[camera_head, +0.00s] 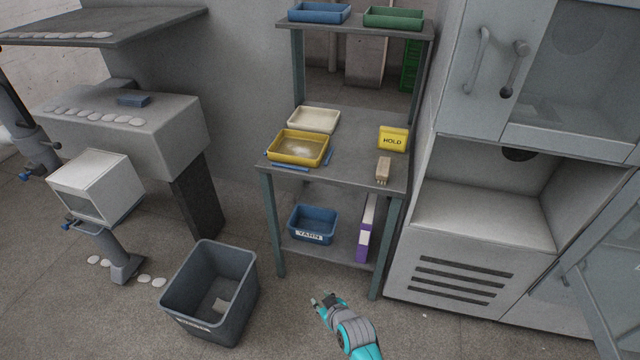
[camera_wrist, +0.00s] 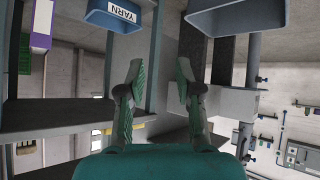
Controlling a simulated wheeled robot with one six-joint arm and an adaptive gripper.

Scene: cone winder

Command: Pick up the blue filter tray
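A shallow blue tray (camera_head: 319,13) sits at the left of the rack's top shelf (camera_head: 352,24), beside a green tray (camera_head: 393,18). I see no label on it. My gripper (camera_head: 323,301) is low in front of the rack, well below and apart from the blue tray. In the wrist view my gripper (camera_wrist: 158,76) has its two fingers spread with nothing between them. The blue tray cannot be made out in the wrist view, which appears upside down.
The rack's middle shelf (camera_head: 350,150) holds a yellow tray (camera_head: 299,148), cream tray (camera_head: 314,119), HOLD box (camera_head: 393,138) and brush (camera_head: 383,169). Below are a blue YARN bin (camera_head: 312,224) and purple binder (camera_head: 366,228). A grey bin (camera_head: 210,291) stands left; a cabinet (camera_head: 470,285) right.

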